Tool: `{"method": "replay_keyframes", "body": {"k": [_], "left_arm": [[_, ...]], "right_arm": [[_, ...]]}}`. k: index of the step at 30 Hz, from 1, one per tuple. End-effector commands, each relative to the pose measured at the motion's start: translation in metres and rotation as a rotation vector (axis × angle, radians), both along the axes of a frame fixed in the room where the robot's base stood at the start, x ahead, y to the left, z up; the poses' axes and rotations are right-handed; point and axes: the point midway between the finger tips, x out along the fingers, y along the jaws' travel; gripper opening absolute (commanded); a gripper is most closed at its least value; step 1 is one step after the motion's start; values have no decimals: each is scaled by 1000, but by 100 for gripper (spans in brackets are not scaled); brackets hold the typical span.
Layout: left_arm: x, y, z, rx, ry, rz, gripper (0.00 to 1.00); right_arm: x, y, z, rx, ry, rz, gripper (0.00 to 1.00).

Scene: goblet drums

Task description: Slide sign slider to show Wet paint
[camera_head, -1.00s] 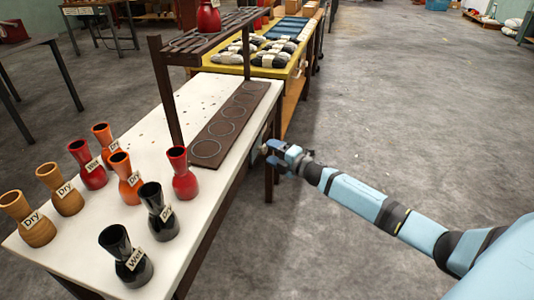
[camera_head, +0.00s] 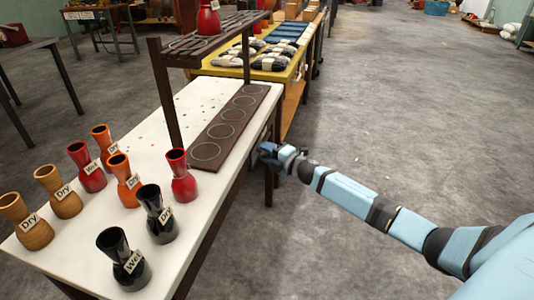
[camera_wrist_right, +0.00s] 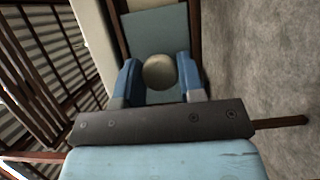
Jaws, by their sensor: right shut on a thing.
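My right gripper (camera_head: 268,150) is at the right side of the white table, just below the tabletop edge. In the right wrist view, the gripper (camera_wrist_right: 158,84) has its two blue fingers on either side of a round grey knob (camera_wrist_right: 159,72) and is shut on it. The knob stands in front of a blue-grey panel (camera_wrist_right: 158,28), which looks like the sign slider. No lettering on it can be read in either view, and in the head view the gripper mostly hides it. My left gripper is not in view.
The white table (camera_head: 190,125) holds several goblet drums with Dry or Wet tags, such as the red drum (camera_head: 182,180). A dark board with circles (camera_head: 225,130) lies along its right edge, under a slatted rack (camera_head: 205,45). The floor (camera_head: 400,110) to the right is clear.

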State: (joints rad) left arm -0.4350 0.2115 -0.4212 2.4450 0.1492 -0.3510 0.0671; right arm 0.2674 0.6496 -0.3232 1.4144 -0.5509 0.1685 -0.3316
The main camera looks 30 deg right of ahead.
Motion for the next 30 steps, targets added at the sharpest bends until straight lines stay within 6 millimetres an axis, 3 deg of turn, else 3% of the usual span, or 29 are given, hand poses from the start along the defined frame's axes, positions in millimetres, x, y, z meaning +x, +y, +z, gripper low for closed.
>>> {"method": "replay_keyframes", "body": {"k": [12,26,27,30], "left_arm": [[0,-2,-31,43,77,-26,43],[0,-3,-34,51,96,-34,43],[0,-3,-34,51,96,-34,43],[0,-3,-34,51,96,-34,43]], "right_arm": [[63,-73,-1,0,-2,-3,0],[72,-87,2,0,-2,-6,0],[72,-87,2,0,-2,-7,42],[72,-86,2,0,-2,-6,60]]}}
